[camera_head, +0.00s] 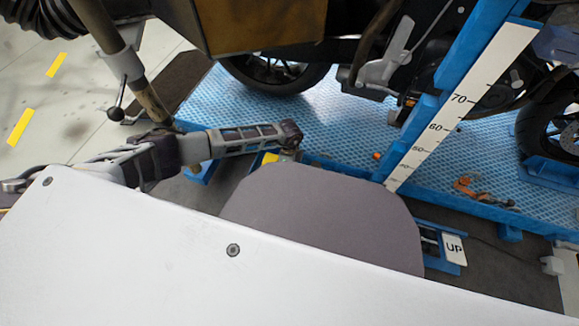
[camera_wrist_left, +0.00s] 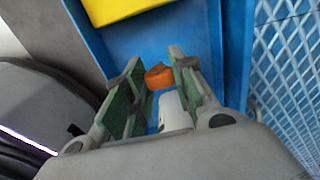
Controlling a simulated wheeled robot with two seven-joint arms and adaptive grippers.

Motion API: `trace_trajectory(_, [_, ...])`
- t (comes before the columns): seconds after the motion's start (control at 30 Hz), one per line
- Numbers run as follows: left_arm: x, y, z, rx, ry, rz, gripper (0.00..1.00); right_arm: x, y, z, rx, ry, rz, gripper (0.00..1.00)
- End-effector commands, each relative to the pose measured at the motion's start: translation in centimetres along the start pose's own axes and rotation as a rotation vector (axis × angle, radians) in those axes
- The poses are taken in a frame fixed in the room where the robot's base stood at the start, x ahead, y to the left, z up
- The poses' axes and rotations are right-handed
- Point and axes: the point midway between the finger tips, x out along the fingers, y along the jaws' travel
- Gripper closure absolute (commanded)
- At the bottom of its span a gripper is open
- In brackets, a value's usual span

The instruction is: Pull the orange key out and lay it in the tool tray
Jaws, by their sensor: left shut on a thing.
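My left gripper (camera_wrist_left: 156,62) is shut on the orange key (camera_wrist_left: 158,77), whose rounded orange head shows between the two green-padded fingers in the left wrist view. A white piece (camera_wrist_left: 173,110) shows just below it; I cannot tell whether it belongs to the key. Beyond the fingers is a blue tray (camera_wrist_left: 195,25) with a yellow thing (camera_wrist_left: 125,8) in it. I cannot tell whether the key touches the tray. In the head view my left arm reaches in from the left and its fingers are hidden below the wrist. My right gripper is not in view.
A blue patterned lift platform (camera_head: 320,120) carries a motorcycle (camera_head: 275,70). A white height scale (camera_head: 460,100) stands at its near edge. An orange strap (camera_head: 482,192) lies on the platform. An UP-marked pedal (camera_head: 454,249) is on the floor. A large white panel fills the foreground.

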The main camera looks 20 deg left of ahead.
Motion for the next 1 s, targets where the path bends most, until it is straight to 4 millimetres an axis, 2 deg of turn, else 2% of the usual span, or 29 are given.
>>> trace_trajectory(0.1, [0.0, 0.0, 0.0, 0.000, 0.000, 0.000, 1.00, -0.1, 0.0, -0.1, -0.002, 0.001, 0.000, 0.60])
trace_trajectory(0.13, [0.0, 0.0, 0.0, 0.000, 0.000, 0.000, 0.73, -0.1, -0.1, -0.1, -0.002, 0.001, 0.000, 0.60])
trace_trajectory(0.33, [0.0, 0.0, 0.0, 0.000, 0.000, 0.000, 0.49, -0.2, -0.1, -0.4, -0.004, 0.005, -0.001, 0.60])
trace_trajectory(0.77, [-0.2, 0.0, 0.0, 0.000, 0.000, 0.000, 0.49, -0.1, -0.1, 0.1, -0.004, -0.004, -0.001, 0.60])
trace_trajectory(1.0, [-1.6, -0.1, 0.0, 0.000, 0.000, -0.001, 0.49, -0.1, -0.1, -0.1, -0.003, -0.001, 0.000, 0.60])
